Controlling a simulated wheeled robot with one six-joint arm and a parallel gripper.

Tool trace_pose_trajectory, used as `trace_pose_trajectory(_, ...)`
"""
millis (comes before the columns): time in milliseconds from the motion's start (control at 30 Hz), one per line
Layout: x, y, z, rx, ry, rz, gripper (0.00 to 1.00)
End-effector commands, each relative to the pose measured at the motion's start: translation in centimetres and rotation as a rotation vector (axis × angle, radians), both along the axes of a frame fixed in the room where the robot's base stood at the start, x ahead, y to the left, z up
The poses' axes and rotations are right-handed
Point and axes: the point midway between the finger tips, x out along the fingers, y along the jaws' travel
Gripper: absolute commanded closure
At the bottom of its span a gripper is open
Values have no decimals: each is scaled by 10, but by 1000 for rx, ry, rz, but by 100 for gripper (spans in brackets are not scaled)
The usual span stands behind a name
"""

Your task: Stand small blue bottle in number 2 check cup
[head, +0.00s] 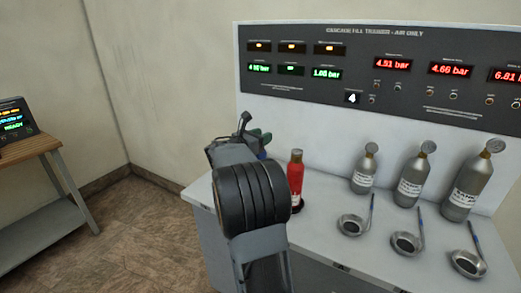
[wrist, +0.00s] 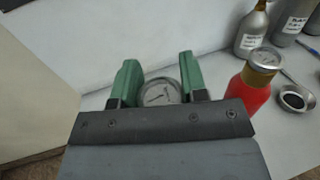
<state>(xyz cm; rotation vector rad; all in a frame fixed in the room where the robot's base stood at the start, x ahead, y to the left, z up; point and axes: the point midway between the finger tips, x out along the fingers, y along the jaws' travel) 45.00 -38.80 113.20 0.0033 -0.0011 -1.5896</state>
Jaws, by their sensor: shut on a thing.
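My gripper (wrist: 158,85) is shut on a bottle, with its green fingers on either side of a round gauge top (wrist: 160,93) in the wrist view. In the head view my gripper (head: 256,138) is at the left end of the bench, mostly behind my arm. A small patch of blue (head: 262,155) shows below the fingers; the rest of the bottle is hidden. Three check cups with upright handles stand in a row: a left one (head: 345,233), a middle one (head: 400,249) and a right one (head: 462,270). I cannot read their numbers. The cups look empty.
A red bottle (head: 296,178) stands close right of my gripper. Three grey cylinders, left (head: 363,172), middle (head: 411,186) and right (head: 466,190), stand behind the cups. A display panel (head: 390,70) rises at the back. Bare bench (head: 325,205) lies between red bottle and cups.

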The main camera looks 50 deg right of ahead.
Motion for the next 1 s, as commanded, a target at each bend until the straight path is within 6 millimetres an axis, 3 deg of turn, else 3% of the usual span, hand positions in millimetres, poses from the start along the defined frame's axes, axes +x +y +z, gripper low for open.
trace_pose_trajectory(233, 16, -14, -23, -2, -2, -1, 100)
trace_pose_trajectory(533, 23, -19, -34, -3, -1, 0, 100)
trace_pose_trajectory(767, 23, -19, -62, -2, -1, 0, 100)
trace_pose_trajectory(1000, 23, -19, -64, -4, -3, 0, 100)
